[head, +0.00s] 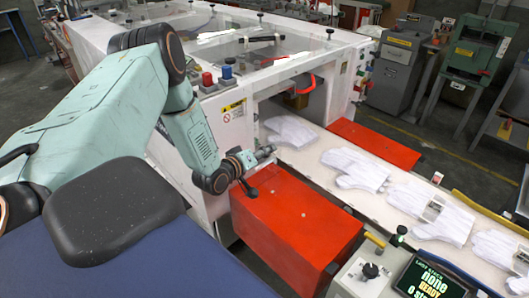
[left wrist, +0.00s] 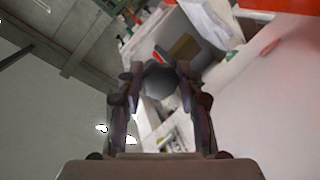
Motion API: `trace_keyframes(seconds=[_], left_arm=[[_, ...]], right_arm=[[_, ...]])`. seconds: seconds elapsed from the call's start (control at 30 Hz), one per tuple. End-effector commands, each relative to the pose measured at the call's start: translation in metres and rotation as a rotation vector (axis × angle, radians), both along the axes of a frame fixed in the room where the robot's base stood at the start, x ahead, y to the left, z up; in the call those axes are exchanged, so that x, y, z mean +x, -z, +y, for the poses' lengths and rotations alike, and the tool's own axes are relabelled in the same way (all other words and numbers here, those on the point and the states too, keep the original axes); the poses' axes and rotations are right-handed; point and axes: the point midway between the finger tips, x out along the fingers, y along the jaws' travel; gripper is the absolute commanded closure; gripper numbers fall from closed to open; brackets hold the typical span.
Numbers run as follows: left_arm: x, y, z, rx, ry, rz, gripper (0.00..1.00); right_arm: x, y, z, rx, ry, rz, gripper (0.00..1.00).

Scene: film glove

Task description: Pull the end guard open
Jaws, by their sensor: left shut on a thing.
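My left gripper (head: 262,155) is at the near corner of the white machine's (head: 205,110) open end, just above a red box-shaped cover (head: 297,222). In the left wrist view its two fingers (left wrist: 155,90) are closed on a dark grey, many-sided knob-like piece (left wrist: 158,82). What this piece is fixed to is hidden. Clear panels (head: 270,62) cover the machine's top, and a red handle (head: 303,87) shows at its open end. I cannot tell for sure which part is the end guard. My right gripper is not in view.
A white conveyor (head: 320,160) with several white gloves (head: 352,168) runs out of the machine to the right. A second red cover (head: 375,143) lies along its far side. A control box with a screen (head: 432,283) stands at the front right.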

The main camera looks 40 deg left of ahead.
Motion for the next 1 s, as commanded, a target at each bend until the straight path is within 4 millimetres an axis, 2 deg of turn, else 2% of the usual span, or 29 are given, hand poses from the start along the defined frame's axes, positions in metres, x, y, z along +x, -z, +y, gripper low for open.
trace_keyframes(seconds=[0.1,0.13,0.37,0.73,1.0], left_arm=[[-0.003,0.002,0.003,-0.005,-0.013,0.004,1.0],[-0.003,0.002,0.003,-0.005,-0.013,0.004,0.63],[-0.002,0.001,0.002,-0.003,-0.009,0.002,0.44],[-0.004,0.0,0.002,-0.003,-0.006,0.001,0.43],[-0.034,-0.008,0.001,-0.007,-0.012,0.0,0.43]], right_arm=[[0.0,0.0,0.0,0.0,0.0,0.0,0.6],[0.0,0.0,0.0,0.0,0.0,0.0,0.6],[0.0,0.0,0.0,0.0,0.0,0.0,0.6],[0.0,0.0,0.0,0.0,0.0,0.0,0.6],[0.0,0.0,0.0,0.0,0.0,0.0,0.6]])
